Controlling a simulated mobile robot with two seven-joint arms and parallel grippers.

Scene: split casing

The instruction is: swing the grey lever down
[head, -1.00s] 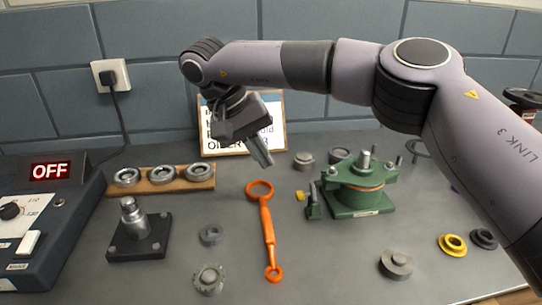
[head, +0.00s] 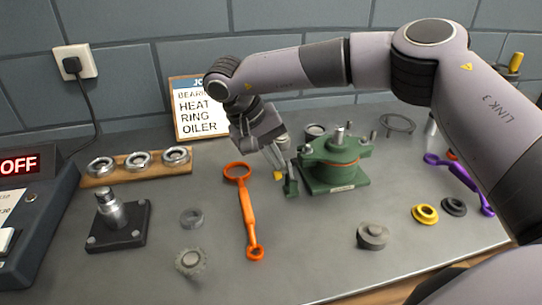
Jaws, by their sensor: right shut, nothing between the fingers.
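The green split casing (head: 335,172) stands on the bench right of centre, with a grey shaft end (head: 340,138) at its top. A small dark green upright part (head: 291,184) and a yellow piece (head: 278,175) are at its left side. I cannot clearly make out a grey lever; the gripper may cover part of that side. My right gripper (head: 278,156) is shut and empty, pointing down just left of the casing and above the yellow piece. Whether it touches anything there I cannot tell. My left gripper is not in view.
An orange ring spanner (head: 246,212) lies left of the casing. A wooden rack (head: 110,177) with bearings, a black-based post (head: 118,232) and a control box (head: 35,225) reading OFF are farther left. Yellow (head: 425,213) and dark rings and a purple spanner (head: 478,189) lie right.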

